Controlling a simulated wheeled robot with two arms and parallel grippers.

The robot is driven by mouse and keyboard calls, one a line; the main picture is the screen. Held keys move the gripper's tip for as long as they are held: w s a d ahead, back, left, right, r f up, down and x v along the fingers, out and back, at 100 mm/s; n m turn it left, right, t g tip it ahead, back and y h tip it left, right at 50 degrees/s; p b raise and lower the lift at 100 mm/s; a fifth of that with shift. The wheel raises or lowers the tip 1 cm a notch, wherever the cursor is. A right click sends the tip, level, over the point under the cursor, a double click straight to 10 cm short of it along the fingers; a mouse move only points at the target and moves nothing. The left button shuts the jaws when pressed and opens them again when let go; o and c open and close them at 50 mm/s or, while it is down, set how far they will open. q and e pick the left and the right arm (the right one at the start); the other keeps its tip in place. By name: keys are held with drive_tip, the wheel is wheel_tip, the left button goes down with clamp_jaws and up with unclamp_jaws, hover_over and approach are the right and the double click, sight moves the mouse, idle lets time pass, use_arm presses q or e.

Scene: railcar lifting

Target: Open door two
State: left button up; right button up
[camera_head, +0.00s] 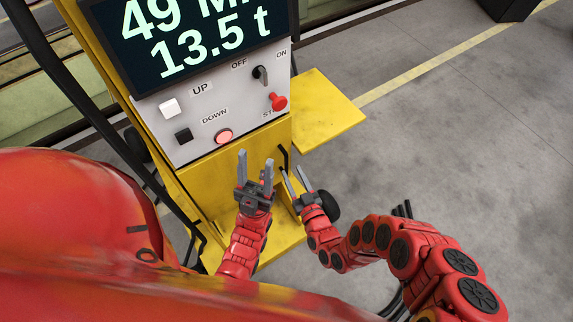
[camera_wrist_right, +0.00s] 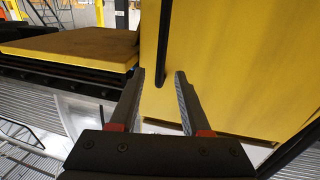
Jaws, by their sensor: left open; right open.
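The yellow cabinet (camera_head: 215,170) stands under a tilted control panel (camera_head: 210,100). No door number is readable, so I cannot tell which surface is door two. A flat yellow panel (camera_wrist_right: 235,70) fills the right of the right wrist view. A dark upright bar (camera_wrist_right: 164,45) on or before it lines up between the jaws of my right gripper (camera_wrist_right: 160,75); contact is not shown. In the head view my right gripper (camera_head: 292,170) is open at the cabinet's right front edge. My left gripper (camera_head: 255,160) is open, fingers pointing up, just below the panel buttons.
The panel has a screen reading 13.5 t (camera_head: 215,42), a red stop button (camera_head: 277,101), a rotary switch (camera_head: 261,74) and UP and DOWN buttons. A yellow plate (camera_head: 325,110) juts out right. Grey floor (camera_head: 450,110) is clear to the right.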

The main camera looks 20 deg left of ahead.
sight(287, 163)
drive_tip(key=x, duration=0.3)
drive_tip(key=shift+w+a, duration=0.2)
drive_tip(key=shift+a, duration=0.05)
drive_tip(key=shift+p+x, duration=0.3)
drive_tip(key=shift+x, duration=0.9)
clamp_jaws()
idle(0.4)
